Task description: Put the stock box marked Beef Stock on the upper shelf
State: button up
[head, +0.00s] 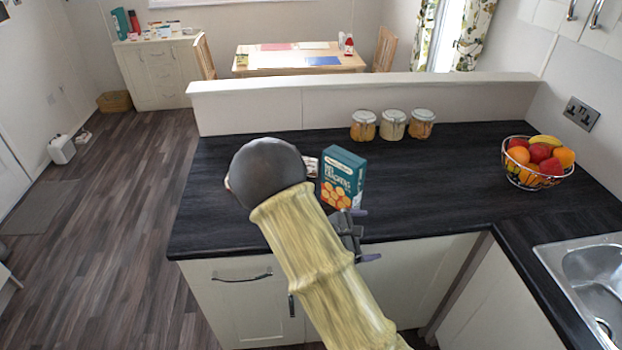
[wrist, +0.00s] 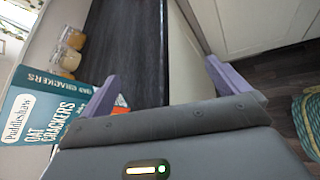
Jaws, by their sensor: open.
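My gripper (head: 364,235) is open and empty at the front edge of the dark counter; its two purple fingers also show in the wrist view (wrist: 160,82). A teal box (head: 343,178) stands upright on the counter just beyond it. In the wrist view this box (wrist: 42,110) reads "Oat Crackers" and is beside the left finger, not between the fingers. No box marked Beef Stock can be made out. A small pale item (head: 312,166) is partly hidden behind my arm, and its label cannot be read. No upper shelf can be identified.
Several lidded jars, including the middle one (head: 393,125), stand by the low wall (head: 350,95) at the back. A wire fruit bowl (head: 524,178) is at the right, near the sink (head: 590,270). The counter (head: 450,170) between is clear. A dining table (head: 300,62) stands beyond.

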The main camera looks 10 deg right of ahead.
jog(key=s+a+r+m+g+y, duration=0.1)
jog(key=s+a+r+m+y, duration=0.1)
jog(key=s+r+m+y, duration=0.2)
jog(key=s+a+r+m+y, duration=0.3)
jog(key=s+r+m+y, duration=0.2)
jog(key=s+m, duration=0.7)
jog(key=s+y, duration=0.1)
jog(key=y, duration=0.1)
jog(key=shift+s+a+r+m+g+y, duration=0.2)
jog(key=shift+a+r+m+g+y, duration=0.1)
jog(key=shift+m+g+y, duration=0.1)
